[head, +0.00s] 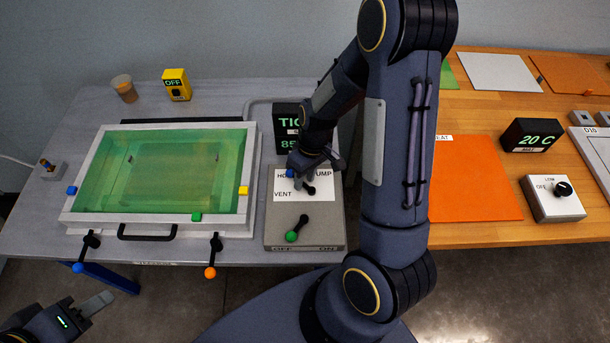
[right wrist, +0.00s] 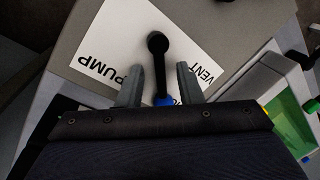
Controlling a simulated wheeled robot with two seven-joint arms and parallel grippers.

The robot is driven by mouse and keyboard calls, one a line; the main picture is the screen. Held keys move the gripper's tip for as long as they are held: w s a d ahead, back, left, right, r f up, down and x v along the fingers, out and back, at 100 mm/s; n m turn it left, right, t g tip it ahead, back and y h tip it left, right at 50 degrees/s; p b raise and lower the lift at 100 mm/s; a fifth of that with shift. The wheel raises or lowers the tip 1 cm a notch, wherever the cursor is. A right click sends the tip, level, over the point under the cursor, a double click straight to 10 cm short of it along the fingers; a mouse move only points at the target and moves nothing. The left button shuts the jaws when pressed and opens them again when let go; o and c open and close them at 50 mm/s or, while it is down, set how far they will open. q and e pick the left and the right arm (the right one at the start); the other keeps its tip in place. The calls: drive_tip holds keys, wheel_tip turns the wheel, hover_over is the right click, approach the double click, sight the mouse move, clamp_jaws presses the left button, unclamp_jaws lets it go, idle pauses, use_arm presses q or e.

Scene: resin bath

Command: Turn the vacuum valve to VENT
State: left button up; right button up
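The vacuum valve is a black lever (right wrist: 158,70) with a blue knob (right wrist: 163,101), on a white label plate (head: 287,214) reading PUMP, VENT and a partly covered HO. The knob also shows in the head view (head: 290,173), up and left of the pivot, toward the HO lettering. My right gripper (right wrist: 157,78) is over the plate with its two fingers apart, one on each side of the lever. Gaps show between the fingers and the lever; the knob is partly hidden by the gripper body. My left gripper (head: 94,304) is low at the left, away from the valve; its finger gap is unclear.
A green-knobbed lever (head: 297,231) sits on the same grey box (head: 335,228), in front of the label. The resin bath (head: 248,195) with green liquid lies left; two levers with blue (head: 78,267) and orange (head: 210,272) knobs stick out at its front. A dark display (head: 284,141) stands behind.

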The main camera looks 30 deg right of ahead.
clamp_jaws()
idle(0.5)
drive_tip(key=shift+a+n+b, duration=0.2)
drive_tip(key=shift+n+b, duration=0.35)
drive_tip(key=shift+n, duration=0.45)
drive_tip(key=shift+s+a+n+g+b, duration=0.1)
drive_tip(key=shift+a+n+g+b, duration=0.15)
drive_tip(key=shift+n, duration=0.35)
drive_tip(key=shift+a+n+g+b, duration=0.15)
drive_tip(key=shift+n+b, duration=0.1)
drive_tip(key=shift+n, duration=0.35)
drive_tip(key=shift+s+a+n+g+h+b, duration=0.1)
drive_tip(key=shift+a+n+h+b, duration=0.05)
drive_tip(key=shift+n, duration=0.65)
drive_tip(key=shift+s+a+n+g+h+b, duration=0.1)
drive_tip(key=shift+s+a+n+h+b, duration=0.1)
drive_tip(key=shift+n, duration=0.6)
drive_tip(key=shift+s+a+n+g+h+b, duration=0.1)
drive_tip(key=shift+n+h+b, duration=0.05)
drive_tip(key=shift+n, duration=0.65)
unclamp_jaws()
